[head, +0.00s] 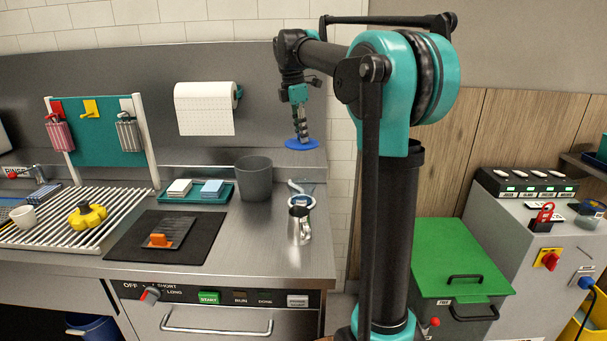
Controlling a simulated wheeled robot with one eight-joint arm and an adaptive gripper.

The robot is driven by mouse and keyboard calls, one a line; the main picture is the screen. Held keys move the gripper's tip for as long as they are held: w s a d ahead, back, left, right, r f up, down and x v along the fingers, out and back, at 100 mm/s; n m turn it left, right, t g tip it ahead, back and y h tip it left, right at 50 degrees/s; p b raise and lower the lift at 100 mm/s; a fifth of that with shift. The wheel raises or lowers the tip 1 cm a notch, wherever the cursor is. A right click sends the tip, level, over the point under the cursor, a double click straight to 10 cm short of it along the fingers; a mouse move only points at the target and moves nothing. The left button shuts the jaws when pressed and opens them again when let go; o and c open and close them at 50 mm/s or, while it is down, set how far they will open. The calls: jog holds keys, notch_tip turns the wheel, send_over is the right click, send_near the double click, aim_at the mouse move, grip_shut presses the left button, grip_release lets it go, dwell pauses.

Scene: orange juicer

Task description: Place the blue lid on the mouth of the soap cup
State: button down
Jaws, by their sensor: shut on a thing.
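My gripper (301,134) points down at the right end of the steel counter, its fingers shut on the round blue lid (313,144). The lid is held about level in the air, above a clear cup (307,188) with a blue and white mark, which looks like the soap cup. There is a clear gap between lid and cup. The cup's lower part is partly hidden behind a metal jug (299,226). From this view I cannot tell whether the lid is exactly over the cup's mouth.
A grey bin (253,180) stands just left of the cup. A teal tray (193,195) with sponges, a black mat (120,243) and a drying rack (60,236) lie further left. A paper roll (204,108) hangs behind. The counter's right edge is close to the jug.

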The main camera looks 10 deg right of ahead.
notch_tip(320, 180, down, 13)
jog(key=shift+f, duration=0.15)
dwell(0.4)
jog(key=shift+f, duration=0.35)
jog(key=shift+f, duration=0.15)
jog(key=c, duration=1.4)
grip_release()
jog(key=shift+o, duration=0.2)
jog(key=r, duration=0.4)
jog(key=a+r, duration=0.1)
jog(key=r, duration=0.3)
jog(key=a+r, duration=0.1)
jog(key=r, duration=0.4)
jog(key=shift+s, duration=0.25)
